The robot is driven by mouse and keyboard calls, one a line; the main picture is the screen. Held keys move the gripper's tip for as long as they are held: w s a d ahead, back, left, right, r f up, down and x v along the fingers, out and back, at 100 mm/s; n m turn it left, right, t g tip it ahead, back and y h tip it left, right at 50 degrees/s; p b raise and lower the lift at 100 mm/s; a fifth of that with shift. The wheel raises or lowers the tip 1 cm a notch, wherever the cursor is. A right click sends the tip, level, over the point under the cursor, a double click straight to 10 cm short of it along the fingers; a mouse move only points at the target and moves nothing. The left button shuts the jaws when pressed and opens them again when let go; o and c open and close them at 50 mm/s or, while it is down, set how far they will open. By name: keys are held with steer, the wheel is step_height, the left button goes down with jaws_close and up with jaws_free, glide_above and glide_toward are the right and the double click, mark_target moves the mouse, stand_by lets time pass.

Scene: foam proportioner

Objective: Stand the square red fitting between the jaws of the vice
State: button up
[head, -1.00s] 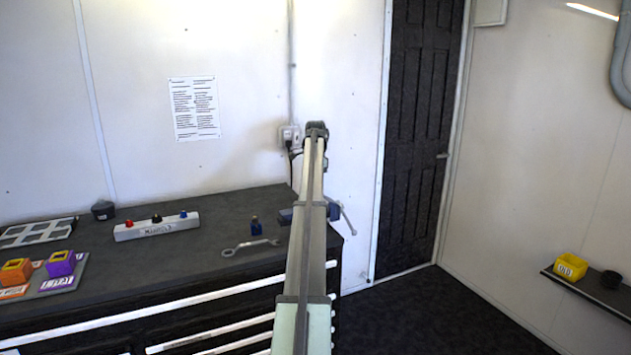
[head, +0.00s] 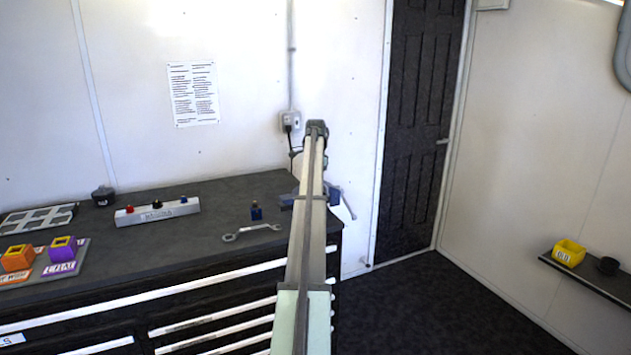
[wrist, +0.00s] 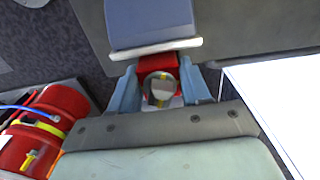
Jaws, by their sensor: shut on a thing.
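The square red fitting (wrist: 160,67) shows in the wrist view, with a round opening in its face. My gripper (wrist: 161,92) is shut on it, one blue-grey finger on each side. The blue vice (wrist: 150,22) is just beyond the fitting, its pale jaw edge (wrist: 155,49) right against or over the fitting's far side in the picture. I cannot tell whether they touch or whether the fitting is between the jaws. In the head view, the vice (head: 336,196) shows at the bench's right end, partly behind my arm, which hides the fitting and gripper.
The dark bench (head: 200,240) holds a wrench (head: 250,232), a small blue item (head: 256,212), a manifold block (head: 157,212) and orange and purple blocks on a board at left. Red cylinders (wrist: 50,120) with a blue hose lie lower left in the wrist view.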

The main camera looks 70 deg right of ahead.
stand_by(0.3)
steer(key=o, duration=1.3)
steer(key=shift+r, duration=0.1)
steer(key=shift+r, duration=3.95)
